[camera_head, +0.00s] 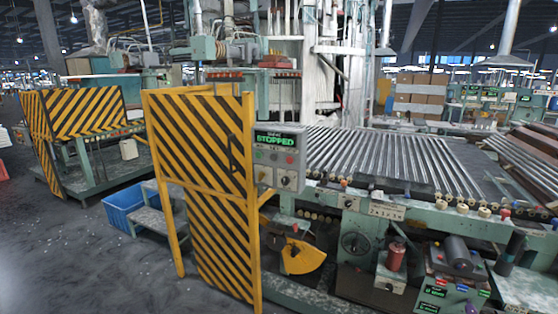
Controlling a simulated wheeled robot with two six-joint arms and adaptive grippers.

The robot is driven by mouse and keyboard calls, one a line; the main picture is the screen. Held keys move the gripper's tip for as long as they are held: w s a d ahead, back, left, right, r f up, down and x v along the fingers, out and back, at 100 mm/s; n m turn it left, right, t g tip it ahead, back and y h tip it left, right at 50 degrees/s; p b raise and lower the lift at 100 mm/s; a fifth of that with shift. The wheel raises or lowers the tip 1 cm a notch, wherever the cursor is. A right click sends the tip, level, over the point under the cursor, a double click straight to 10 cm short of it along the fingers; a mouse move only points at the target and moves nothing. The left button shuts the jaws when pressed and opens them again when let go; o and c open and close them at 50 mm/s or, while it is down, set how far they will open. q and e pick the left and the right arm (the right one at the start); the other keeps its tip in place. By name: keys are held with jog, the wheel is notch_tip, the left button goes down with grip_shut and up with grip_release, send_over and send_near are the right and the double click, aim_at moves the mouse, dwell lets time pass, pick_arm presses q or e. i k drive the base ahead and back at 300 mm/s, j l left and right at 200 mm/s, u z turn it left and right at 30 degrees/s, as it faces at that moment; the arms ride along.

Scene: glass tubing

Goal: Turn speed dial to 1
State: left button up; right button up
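A grey control panel (290,168) stands beside the yellow-and-black gate, with a green display (275,139) reading "STOPPED". Below the display are several small coloured buttons, and a dark rotary knob (285,181) low on the panel. The knob's markings and setting are too small to read. A larger round dark dial (355,243) sits on the machine's front below the rollers, and its marks are also unreadable. I cannot tell which of these is the speed dial. Neither of my grippers is in view.
A yellow-and-black striped gate (205,150) stands left of the panel. A roller conveyor (380,158) runs right. A yellow guard (302,257) projects below the panel. A red-and-green control box (455,290) is lower right. A blue crate (122,208) stands left; open floor lies front left.

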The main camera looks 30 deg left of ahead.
aim_at(285, 180)
jog(key=i+j, duration=0.1)
jog(key=j, duration=0.25)
jog(key=i+j+u, duration=0.1)
jog(key=j, duration=0.3)
jog(key=i+j, duration=0.15)
jog(key=j, duration=0.2)
jog(key=i+j+u, duration=0.1)
jog(key=j, duration=0.3)
jog(key=i+j, duration=0.2)
jog(key=j, duration=0.15)
jog(key=i+j+u, duration=0.15)
jog(key=j, duration=0.2)
